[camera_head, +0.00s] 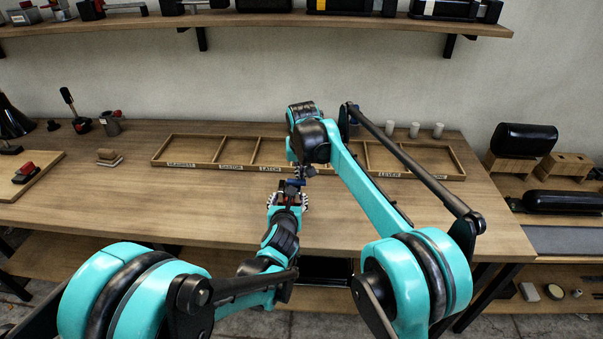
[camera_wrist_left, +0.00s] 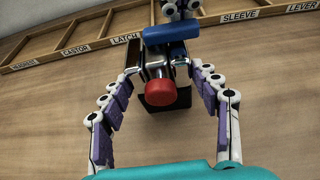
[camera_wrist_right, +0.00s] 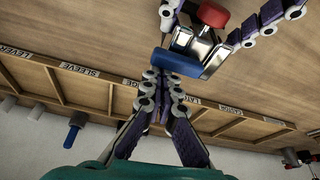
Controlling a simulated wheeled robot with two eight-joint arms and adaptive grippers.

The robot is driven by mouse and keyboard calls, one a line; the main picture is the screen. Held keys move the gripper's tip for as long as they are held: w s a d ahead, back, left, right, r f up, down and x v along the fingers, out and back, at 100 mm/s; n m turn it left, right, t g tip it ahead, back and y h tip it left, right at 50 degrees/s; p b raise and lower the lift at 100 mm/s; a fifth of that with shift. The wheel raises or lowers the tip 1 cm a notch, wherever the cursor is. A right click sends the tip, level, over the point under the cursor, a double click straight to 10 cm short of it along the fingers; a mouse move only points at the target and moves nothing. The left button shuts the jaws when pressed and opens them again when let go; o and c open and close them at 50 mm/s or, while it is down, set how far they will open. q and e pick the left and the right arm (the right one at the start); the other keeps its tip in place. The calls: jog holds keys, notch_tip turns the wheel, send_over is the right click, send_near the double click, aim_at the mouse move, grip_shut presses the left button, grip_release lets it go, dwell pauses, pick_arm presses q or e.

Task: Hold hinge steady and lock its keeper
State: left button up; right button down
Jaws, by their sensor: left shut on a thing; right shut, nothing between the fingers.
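The hinge (camera_wrist_left: 153,63) is a shiny metal piece with a red knob (camera_wrist_left: 161,93) and a blue bar (camera_wrist_left: 170,40), which I take for its keeper. My left gripper (camera_wrist_left: 164,70) is shut around the metal body, one finger on each side, above the bench. In the right wrist view the hinge (camera_wrist_right: 207,48) shows with its blue bar (camera_wrist_right: 177,62) right by the tips of my right gripper (camera_wrist_right: 160,76). The right fingers are shut together and empty. I cannot tell whether they touch the bar. In the head view my arms mostly hide the hinge.
A wooden tray (camera_head: 203,163) with labelled compartments, including latch, sleeve and lever, lies behind the hinge on the bench (camera_head: 120,212). White cylinders (camera_head: 414,130) stand behind the tray. A board with a red-handled part (camera_head: 24,172) lies at left. The bench front left is clear.

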pick_arm(q)
jog(key=shift+w, duration=0.2)
pick_arm(e)
jog(key=shift+w+a+f, duration=0.15)
jog(key=shift+w+a, duration=0.3)
jog(key=shift+w, duration=0.1)
pick_arm(q)
jog(key=shift+s, duration=0.1)
pick_arm(e)
notch_tip(320, 180, up, 9)
jog(key=shift+w+r, duration=0.2)
jog(key=shift+w, duration=0.15)
pick_arm(q)
jog(key=o, duration=1.9)
